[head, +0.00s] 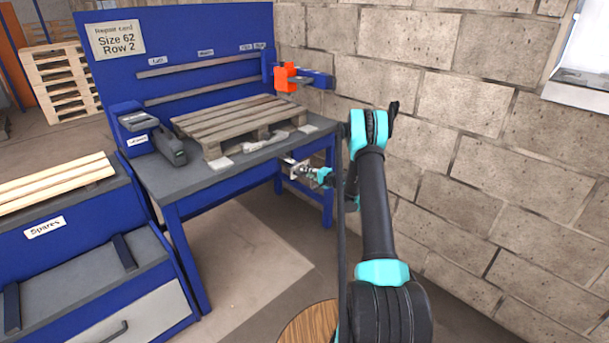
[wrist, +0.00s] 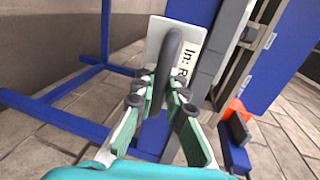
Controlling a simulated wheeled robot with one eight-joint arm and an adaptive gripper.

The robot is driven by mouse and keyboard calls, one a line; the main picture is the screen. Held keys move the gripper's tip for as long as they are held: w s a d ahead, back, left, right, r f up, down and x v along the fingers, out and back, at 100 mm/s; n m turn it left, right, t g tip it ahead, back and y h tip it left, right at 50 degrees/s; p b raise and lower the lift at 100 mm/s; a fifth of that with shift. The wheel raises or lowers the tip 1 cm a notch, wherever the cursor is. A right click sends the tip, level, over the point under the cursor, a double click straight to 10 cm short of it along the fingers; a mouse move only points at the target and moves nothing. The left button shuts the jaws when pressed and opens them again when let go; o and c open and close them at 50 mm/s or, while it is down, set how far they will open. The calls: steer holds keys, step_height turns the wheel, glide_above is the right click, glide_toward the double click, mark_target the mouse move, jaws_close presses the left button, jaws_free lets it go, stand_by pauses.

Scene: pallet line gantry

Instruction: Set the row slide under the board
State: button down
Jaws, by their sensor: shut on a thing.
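The blue board (head: 195,25) stands upright behind the workbench and carries a card reading "Size 62 Row 2" (head: 118,40). Two grey horizontal rails (head: 200,87) run across it, with small labels above. My gripper (head: 312,174) is at the bench's front right edge, below the top. Behind the handle is a pale plate (wrist: 155,35) with a label (wrist: 185,55) beginning "In: R"; the rest is hidden. I cannot tell whether this handle belongs to the row slide.
A wooden pallet (head: 235,115) lies on the bench top (head: 215,172), beside a dark tool (head: 168,145) in a blue holder. An orange part (head: 286,78) sits on a blue arm at the board's right end. A block wall (head: 480,130) stands close on the right.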

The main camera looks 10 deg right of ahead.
steer(key=shift+s+d, duration=0.15)
steer(key=shift+s, duration=0.1)
steer(key=c, duration=1.8)
jaws_free()
steer(key=shift+c, duration=0.2)
steer(key=shift+d, duration=0.1)
steer(key=v, duration=1.2)
